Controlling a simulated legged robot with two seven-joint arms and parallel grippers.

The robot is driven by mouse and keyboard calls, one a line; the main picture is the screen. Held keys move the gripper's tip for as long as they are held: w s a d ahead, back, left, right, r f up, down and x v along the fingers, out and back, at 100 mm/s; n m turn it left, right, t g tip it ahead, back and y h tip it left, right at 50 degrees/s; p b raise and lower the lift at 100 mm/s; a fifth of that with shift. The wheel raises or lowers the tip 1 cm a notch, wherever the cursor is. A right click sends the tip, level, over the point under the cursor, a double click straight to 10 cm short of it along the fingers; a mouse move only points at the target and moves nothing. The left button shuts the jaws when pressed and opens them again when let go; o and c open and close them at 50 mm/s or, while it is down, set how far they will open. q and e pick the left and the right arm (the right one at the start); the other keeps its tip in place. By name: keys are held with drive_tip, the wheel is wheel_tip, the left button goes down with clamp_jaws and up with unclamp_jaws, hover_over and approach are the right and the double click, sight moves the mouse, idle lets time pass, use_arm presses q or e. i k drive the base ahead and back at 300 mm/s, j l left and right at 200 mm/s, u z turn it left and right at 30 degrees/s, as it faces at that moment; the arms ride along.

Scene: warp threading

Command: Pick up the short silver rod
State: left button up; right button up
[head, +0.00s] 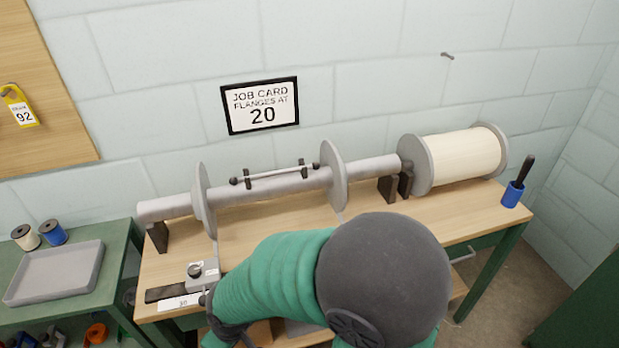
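A thin silver rod (278,173) with dark ball ends rests on two small dark holders, along the large grey beam (285,188) between its two round flanges. Nothing grips it. A green and dark grey arm of mine, which looks like my right one, crosses the lower middle of the head view. Its dark far end (227,331) is low at the bench's front left, well below and in front of the rod. The fingers there cannot be made out. My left gripper is not in view.
A cream-wound spool (464,158) and a blue holder with a dark-handled tool (513,193) stand at the right. A sliding block (202,275) sits on a scale at the front left. A green side table holds a grey tray (56,273). A job card (260,105) reads 20.

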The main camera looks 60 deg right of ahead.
sight(233, 181)
drive_tip(key=j+z, duration=0.1)
drive_tip(key=z, duration=0.35)
drive_tip(key=j+z, duration=0.15)
drive_tip(key=z, duration=0.35)
drive_tip(key=j+z, duration=0.15)
drive_tip(key=z, duration=0.3)
drive_tip(key=j+z, duration=0.15)
drive_tip(key=z, duration=0.35)
drive_tip(key=u, duration=1.9)
drive_tip(key=l+z, duration=0.1)
drive_tip(key=z, duration=1.8)
